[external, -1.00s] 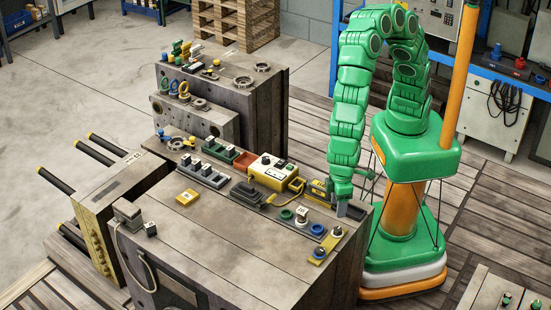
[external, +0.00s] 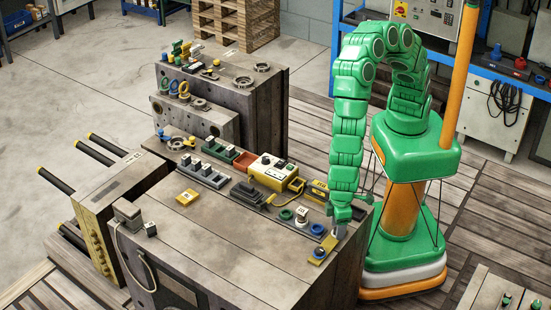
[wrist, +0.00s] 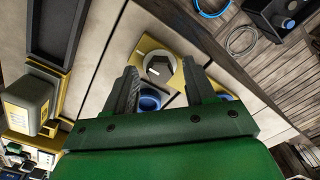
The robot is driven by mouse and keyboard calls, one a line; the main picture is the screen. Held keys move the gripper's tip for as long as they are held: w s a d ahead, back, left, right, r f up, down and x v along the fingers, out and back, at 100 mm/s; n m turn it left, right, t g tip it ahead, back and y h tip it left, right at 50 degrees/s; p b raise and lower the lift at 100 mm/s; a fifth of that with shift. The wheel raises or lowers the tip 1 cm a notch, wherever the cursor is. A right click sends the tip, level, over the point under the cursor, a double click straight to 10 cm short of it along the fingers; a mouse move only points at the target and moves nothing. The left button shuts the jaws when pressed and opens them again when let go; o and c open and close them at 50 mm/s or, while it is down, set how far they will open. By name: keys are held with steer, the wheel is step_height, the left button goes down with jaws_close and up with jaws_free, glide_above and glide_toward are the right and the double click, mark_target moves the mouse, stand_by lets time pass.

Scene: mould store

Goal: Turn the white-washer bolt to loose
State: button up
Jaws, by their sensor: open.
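A yellow plate (external: 325,248) lies near the right front edge of the grey workbench block. In the wrist view, the plate (wrist: 187,72) carries a round grey bolt head with a pale washer (wrist: 160,68) and a blue piece (wrist: 225,97). My gripper (external: 341,232) is over the upper end of the plate in the external view and hides that end. In the wrist view my gripper (wrist: 159,68) is open, with one finger to either side of the bolt head. I cannot tell whether the fingertips are around it or just above it. The head's pointer direction is unclear.
A blue ring (external: 317,229), a green ring (external: 287,215) and a white-topped cylinder (external: 302,213) stand close to the plate. A yellow control box (external: 272,172) and dark trays stand further back. The block's front left surface is mostly clear.

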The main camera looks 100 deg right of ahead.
steer(key=shift+f, duration=0.1)
jaws_close()
stand_by(0.4)
